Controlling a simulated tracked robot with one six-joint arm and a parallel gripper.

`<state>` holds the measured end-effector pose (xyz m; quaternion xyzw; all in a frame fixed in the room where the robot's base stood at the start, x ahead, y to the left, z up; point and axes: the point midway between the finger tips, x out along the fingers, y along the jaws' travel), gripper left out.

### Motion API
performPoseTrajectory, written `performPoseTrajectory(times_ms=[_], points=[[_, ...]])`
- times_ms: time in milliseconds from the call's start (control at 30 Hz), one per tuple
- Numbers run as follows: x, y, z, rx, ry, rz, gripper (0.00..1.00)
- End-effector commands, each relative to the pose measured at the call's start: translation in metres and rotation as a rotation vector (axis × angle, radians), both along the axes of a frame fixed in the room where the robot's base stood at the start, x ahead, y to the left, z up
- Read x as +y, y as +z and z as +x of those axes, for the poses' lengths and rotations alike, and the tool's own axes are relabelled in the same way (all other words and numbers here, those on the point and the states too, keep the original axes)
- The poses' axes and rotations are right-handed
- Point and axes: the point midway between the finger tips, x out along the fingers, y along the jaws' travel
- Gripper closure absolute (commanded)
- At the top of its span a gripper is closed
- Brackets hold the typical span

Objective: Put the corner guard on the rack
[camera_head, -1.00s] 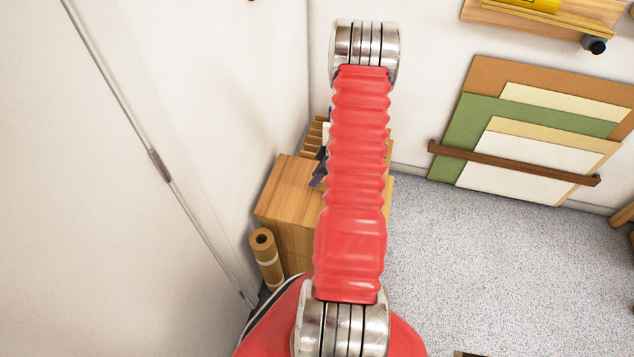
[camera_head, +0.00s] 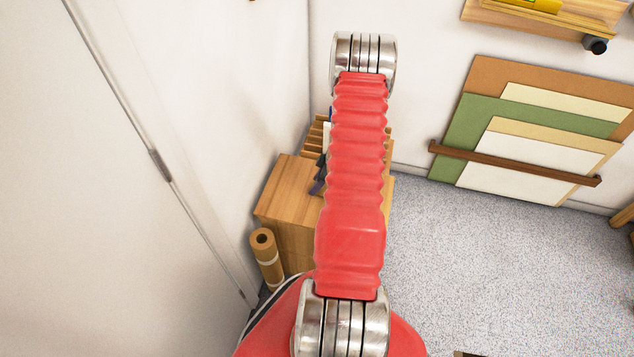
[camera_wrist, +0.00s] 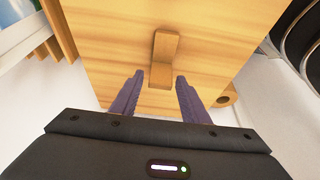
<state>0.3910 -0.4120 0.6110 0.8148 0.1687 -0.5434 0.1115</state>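The corner guard (camera_wrist: 163,58), a small L-shaped piece of light wood, lies on the wooden cabinet top (camera_wrist: 105,45) in the wrist view. My gripper (camera_wrist: 160,78) is open, its two dark purple fingers on either side of the guard's near end. I cannot tell whether they touch it. The slatted wooden rack (camera_wrist: 58,30) shows at the upper left of the wrist view; in the head view the rack (camera_head: 313,138) stands at the back of the cabinet. In the head view my arm hides the guard and most of the gripper.
A brown roll (camera_head: 265,256) stands beside the cabinet (camera_head: 280,190), close to the left wall. Framing boards (camera_head: 540,130) lean behind a wooden rail on the back wall. A shelf (camera_head: 550,18) is at the upper right. The grey floor right of the cabinet is clear.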

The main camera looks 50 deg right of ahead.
Motion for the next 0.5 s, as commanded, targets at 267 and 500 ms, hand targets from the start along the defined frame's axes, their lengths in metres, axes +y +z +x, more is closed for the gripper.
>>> performPoseTrajectory(times_ms=[267, 500], points=[[0.0, 0.0, 0.0, 0.0, 0.0, 0.0, 0.56], [-0.002, 0.011, -0.003, 0.0, 0.0, -0.001, 0.56]])
